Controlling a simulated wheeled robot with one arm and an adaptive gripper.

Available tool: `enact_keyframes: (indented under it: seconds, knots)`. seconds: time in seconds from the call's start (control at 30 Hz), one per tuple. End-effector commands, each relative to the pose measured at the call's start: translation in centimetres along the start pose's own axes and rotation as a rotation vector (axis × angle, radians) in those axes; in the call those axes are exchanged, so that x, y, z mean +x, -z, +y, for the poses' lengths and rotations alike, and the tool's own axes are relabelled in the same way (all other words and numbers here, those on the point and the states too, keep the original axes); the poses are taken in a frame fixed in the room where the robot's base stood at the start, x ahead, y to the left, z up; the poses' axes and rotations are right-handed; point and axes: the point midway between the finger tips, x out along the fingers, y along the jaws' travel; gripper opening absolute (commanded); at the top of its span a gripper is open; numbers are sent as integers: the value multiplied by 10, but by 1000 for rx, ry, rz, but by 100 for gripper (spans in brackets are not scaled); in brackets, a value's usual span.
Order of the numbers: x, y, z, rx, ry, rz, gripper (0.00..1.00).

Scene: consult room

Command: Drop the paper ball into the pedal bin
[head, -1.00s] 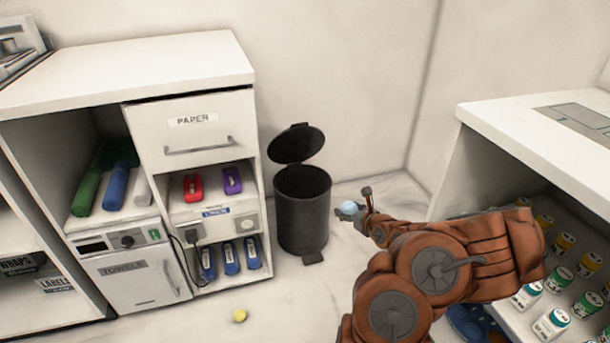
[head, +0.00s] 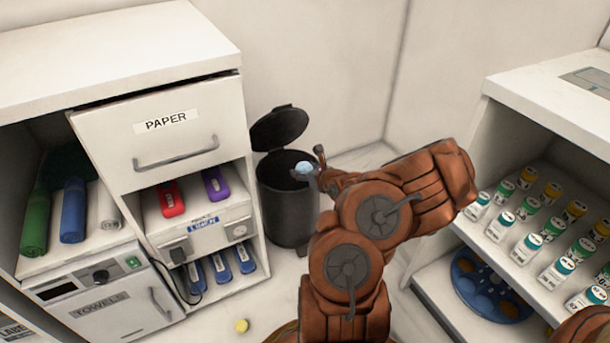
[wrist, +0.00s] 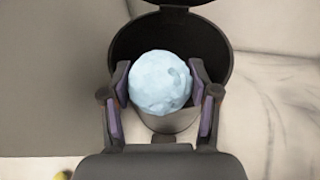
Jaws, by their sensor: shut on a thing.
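The paper ball (wrist: 160,82) is pale blue and crumpled. My gripper (wrist: 160,90) is shut on it, with a finger pad on each side. In the head view the ball (head: 303,168) shows at the tip of my gripper (head: 312,170), in front of the bin's opening. The pedal bin (head: 284,208) is black and round, with its lid (head: 279,128) raised at the back. In the wrist view the bin (wrist: 208,58) lies behind and below the ball, its opening partly hidden by the ball and gripper. The height of the ball above the rim is hard to tell.
A white cabinet with a paper drawer (head: 160,140) stands left of the bin. A shelf unit with several capped bottles (head: 525,248) stands at right. A small yellow ball (head: 241,326) lies on the floor before the cabinet. Walls close in behind the bin.

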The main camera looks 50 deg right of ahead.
Motion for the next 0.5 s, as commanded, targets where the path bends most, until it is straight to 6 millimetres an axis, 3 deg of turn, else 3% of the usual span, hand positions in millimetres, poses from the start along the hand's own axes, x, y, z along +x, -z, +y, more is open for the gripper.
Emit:
enact_keyframes:
  seconds: [0.5]
  knots:
    - [63,7,-6,-5,-2,4,47]
